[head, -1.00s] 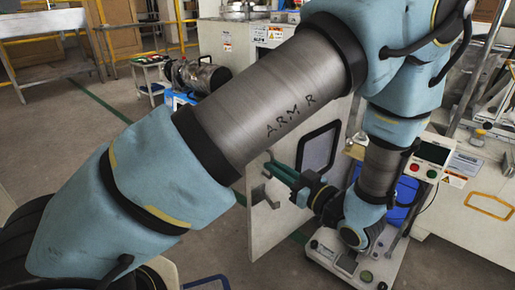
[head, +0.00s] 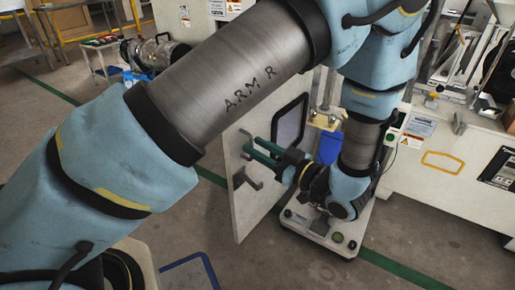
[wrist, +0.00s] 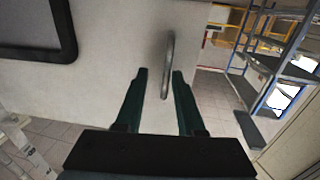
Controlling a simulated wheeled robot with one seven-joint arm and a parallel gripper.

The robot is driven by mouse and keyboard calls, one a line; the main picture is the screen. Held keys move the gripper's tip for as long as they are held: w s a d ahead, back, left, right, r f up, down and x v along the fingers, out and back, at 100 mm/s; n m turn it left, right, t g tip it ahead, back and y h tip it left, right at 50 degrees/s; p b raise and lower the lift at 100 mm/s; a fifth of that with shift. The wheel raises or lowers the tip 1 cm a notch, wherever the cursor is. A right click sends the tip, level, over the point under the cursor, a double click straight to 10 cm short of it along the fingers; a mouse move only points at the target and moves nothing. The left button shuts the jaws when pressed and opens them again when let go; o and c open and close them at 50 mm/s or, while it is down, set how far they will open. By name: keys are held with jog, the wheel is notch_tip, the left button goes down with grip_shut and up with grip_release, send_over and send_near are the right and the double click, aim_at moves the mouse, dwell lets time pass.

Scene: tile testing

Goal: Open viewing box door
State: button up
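The viewing box door (head: 247,215) is a pale panel with a dark-framed window (head: 289,124), standing swung out from the box. The box's white base (head: 322,232) has several buttons, and something blue shows behind my arm. My gripper (head: 250,146) has green fingers and is at the door's outer side, by its handle (head: 250,180). In the wrist view, the metal handle (wrist: 168,65) stands between the two spread fingers (wrist: 157,88), nearer the right one, with a gap to the left one. I cannot tell whether the right finger touches it. My arm hides much of the box.
A white machine bench (head: 430,185) stands to the right of the box. A small trolley (head: 103,55) and a cylindrical motor (head: 155,52) are at the back left. Grey floor (head: 210,230) is clear left of the door. A blue-edged item (head: 188,270) lies at the front.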

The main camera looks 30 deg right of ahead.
jog(key=shift+a, duration=0.1)
jog(key=p+v, duration=0.2)
jog(key=v, duration=0.8)
jog(key=shift+s+p, duration=0.3)
jog(key=shift+s, duration=0.1)
